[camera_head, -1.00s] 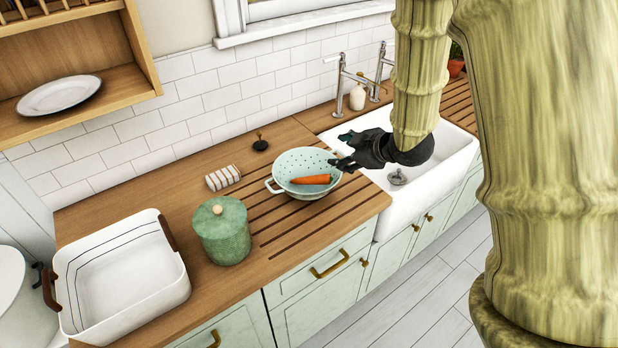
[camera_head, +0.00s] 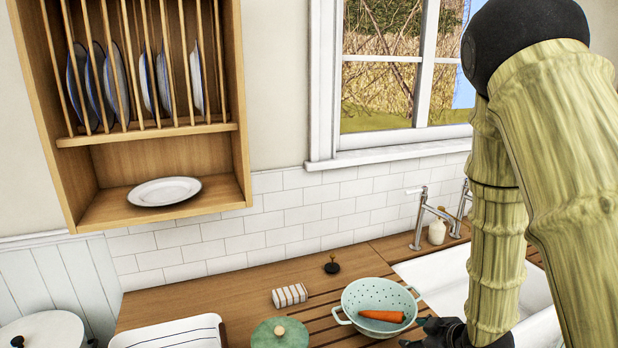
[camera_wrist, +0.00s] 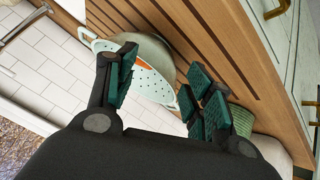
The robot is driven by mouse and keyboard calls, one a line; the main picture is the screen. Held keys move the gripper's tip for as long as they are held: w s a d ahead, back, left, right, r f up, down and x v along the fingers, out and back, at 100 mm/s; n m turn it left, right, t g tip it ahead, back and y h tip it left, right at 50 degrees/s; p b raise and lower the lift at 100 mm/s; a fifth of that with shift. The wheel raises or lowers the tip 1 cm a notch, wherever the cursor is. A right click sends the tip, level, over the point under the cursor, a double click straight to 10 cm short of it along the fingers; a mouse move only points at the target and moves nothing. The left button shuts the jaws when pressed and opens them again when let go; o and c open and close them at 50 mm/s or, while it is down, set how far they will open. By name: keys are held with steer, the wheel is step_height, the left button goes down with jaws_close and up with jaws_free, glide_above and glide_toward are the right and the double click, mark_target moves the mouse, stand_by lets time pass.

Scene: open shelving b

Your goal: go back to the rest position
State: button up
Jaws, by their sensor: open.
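My gripper (camera_wrist: 160,90) is open and empty in the wrist view, its green-padded fingers spread apart. In the head view it shows only in part at the bottom edge (camera_head: 432,332), just right of the colander and over the sink's left side. The mint colander (camera_head: 380,305) stands on the wooden counter with an orange carrot (camera_head: 382,316) in it. The colander also shows in the wrist view (camera_wrist: 150,82), beyond the fingers. My arm covers part of the sink.
A black stopper (camera_head: 332,266) stands behind. The white sink (camera_head: 440,283) and taps (camera_head: 420,220) are right. A plate rack (camera_head: 150,125) hangs upper left, with a plate (camera_head: 164,191) on its shelf.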

steer(key=s+a+f+m+g+h+b, duration=0.1)
steer(key=s+f+m+g+b, duration=0.1)
steer(key=s+f, duration=0.9)
steer(key=s+a+f+m+g+h+b, duration=0.1)
steer(key=s+a+f+m+g+b, duration=0.1)
steer(key=s+f, duration=0.9)
steer(key=s+a+f+m+g+b, duration=0.1)
steer(key=s+f+m+g, duration=0.3)
steer(key=s+f, duration=0.7)
step_height(320, 180, down, 2)
steer(key=shift+s+a+f+m+h+b, duration=0.25)
steer(key=shift+m+h+b, duration=0.15)
steer(key=shift+m+b, duration=0.4)
